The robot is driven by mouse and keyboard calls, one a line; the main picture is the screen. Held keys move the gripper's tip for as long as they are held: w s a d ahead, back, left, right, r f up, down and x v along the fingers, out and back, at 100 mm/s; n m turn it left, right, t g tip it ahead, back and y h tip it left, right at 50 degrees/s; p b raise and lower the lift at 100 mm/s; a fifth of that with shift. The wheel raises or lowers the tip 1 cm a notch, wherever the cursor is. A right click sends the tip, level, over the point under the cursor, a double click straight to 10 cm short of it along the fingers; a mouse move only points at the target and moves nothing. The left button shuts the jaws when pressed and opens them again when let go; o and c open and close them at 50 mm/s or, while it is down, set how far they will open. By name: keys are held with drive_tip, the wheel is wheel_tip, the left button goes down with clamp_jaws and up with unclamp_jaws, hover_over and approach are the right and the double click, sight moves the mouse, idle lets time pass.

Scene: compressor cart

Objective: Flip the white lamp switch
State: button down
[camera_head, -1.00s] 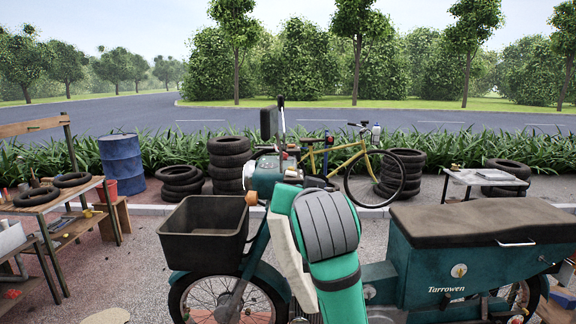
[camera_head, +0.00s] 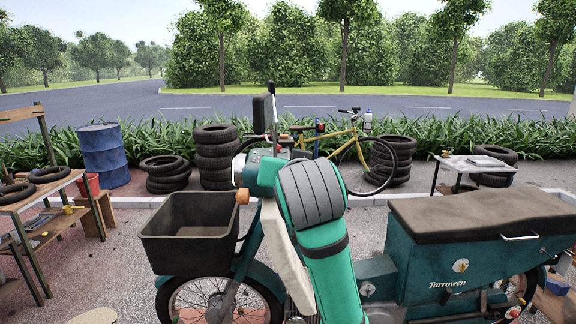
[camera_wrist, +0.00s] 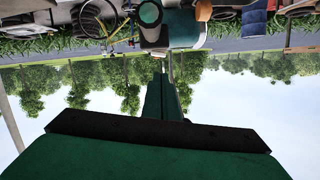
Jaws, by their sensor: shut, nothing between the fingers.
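The white lamp switch cannot be made out in either view. In the head view, a teal motorbike (camera_head: 383,272) stands in front of me, and my green arm covers most of its handlebar and headlamp area. In the wrist view, which is upside down, my gripper (camera_wrist: 165,82) shows as dark green fingers, closed together and empty. Its tips point at a teal and white housing (camera_wrist: 183,30) of the motorbike's front; I cannot tell whether they touch it. In the head view my gripper is hidden behind my arm.
A black mirror (camera_head: 263,112) rises above the handlebar. An orange indicator (camera_head: 242,196) and an open front crate (camera_head: 187,253) are left of my arm. The brown seat (camera_head: 475,213) is at right. Tyre stacks (camera_head: 215,155) and a yellow bicycle (camera_head: 345,145) stand behind.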

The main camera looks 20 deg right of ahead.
drive_tip(key=x, duration=0.9)
drive_tip(key=shift+w+d, duration=0.1)
drive_tip(key=shift+w, duration=0.1)
